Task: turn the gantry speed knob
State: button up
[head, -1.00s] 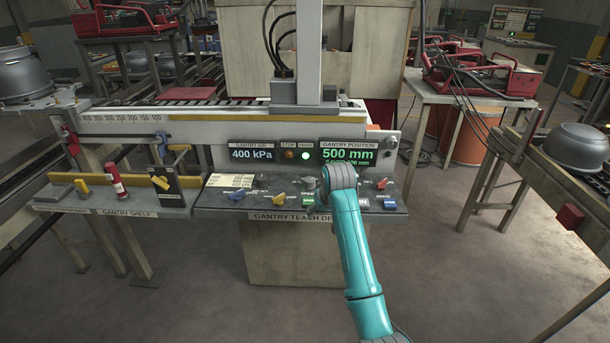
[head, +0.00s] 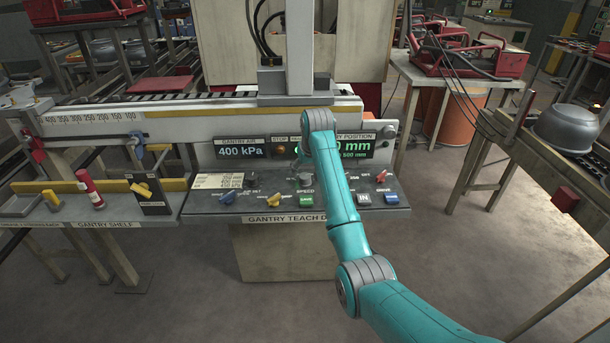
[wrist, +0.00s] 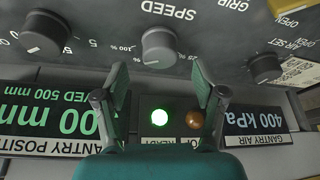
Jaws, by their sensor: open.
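The gantry speed knob is a round grey knob (wrist: 159,47) with a white mark, beside the SPEED lettering and percent marks in the wrist view, which is upside down. In the head view the knob (head: 304,179) sits on the teach desk (head: 215,209) above the SPEED label. My gripper (wrist: 158,76) is open and empty. Its two fingertips lie either side of the knob in the picture, short of it, with no visible contact. In the head view my arm mostly hides the gripper.
Similar grey knobs flank it: the air set knob (wrist: 265,68) and another knob (wrist: 45,32). A lit green lamp (wrist: 159,117) and an amber lamp (wrist: 194,119) are on the panel. Yellow, green, white and blue controls line the desk front. My arm covers part of the position display (head: 358,146).

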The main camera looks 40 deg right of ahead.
aim_at(305, 176)
jog(key=shift+x, duration=1.7)
jog(key=c, duration=1.1)
